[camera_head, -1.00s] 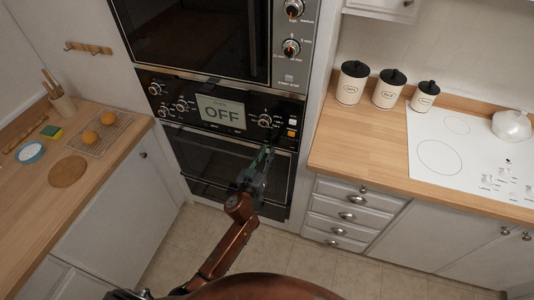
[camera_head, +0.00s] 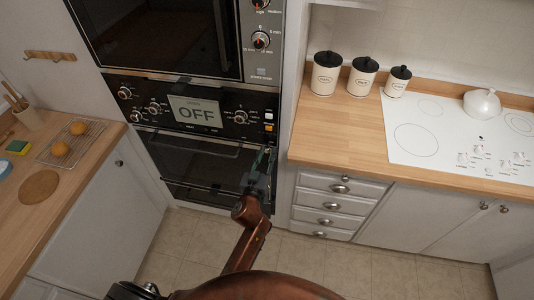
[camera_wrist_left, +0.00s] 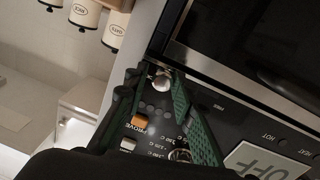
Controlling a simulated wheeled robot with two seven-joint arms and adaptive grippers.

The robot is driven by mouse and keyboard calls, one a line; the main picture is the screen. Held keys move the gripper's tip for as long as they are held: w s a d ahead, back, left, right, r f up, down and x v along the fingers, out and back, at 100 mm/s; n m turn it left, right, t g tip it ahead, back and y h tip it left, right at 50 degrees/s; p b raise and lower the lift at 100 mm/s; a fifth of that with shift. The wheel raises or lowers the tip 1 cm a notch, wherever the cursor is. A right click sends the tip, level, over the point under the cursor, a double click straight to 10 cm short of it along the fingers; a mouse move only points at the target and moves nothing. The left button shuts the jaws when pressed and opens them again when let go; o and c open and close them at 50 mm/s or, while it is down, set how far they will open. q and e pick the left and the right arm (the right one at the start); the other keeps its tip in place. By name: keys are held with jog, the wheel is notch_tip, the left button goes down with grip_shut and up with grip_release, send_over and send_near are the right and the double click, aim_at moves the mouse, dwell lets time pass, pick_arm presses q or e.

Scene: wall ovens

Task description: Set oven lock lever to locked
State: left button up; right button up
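The oven's black control panel (camera_head: 215,125) has a display (camera_head: 198,112) reading OFF. My left gripper (camera_head: 264,155) is in front of the panel's lower right corner, beside the lower oven door (camera_head: 190,160). In the left wrist view, which is upside down, its two green-padded fingers (camera_wrist_left: 153,77) are open and apart. A small silver lever or knob (camera_wrist_left: 161,82), likely the lock lever, shows between the fingertips. I cannot tell whether a finger touches it or which way it is set. The gripper partly hides this corner in the head view. My right gripper is not in view.
An orange button (camera_head: 269,128) and a white button sit just above the gripper, beside a panel knob (camera_head: 240,117). A drawer unit (camera_head: 335,205) and wooden counter (camera_head: 340,130) stand right. The floor (camera_head: 340,270) is clear.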

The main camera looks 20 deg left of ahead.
aim_at(270, 128)
pick_arm(q)
jog(key=o, duration=0.3)
jog(key=shift+d, duration=0.1)
jog(key=shift+o, duration=0.2)
jog(key=shift+r, duration=0.25)
notch_tip(270, 128, up, 10)
jog(key=shift+f, duration=0.25)
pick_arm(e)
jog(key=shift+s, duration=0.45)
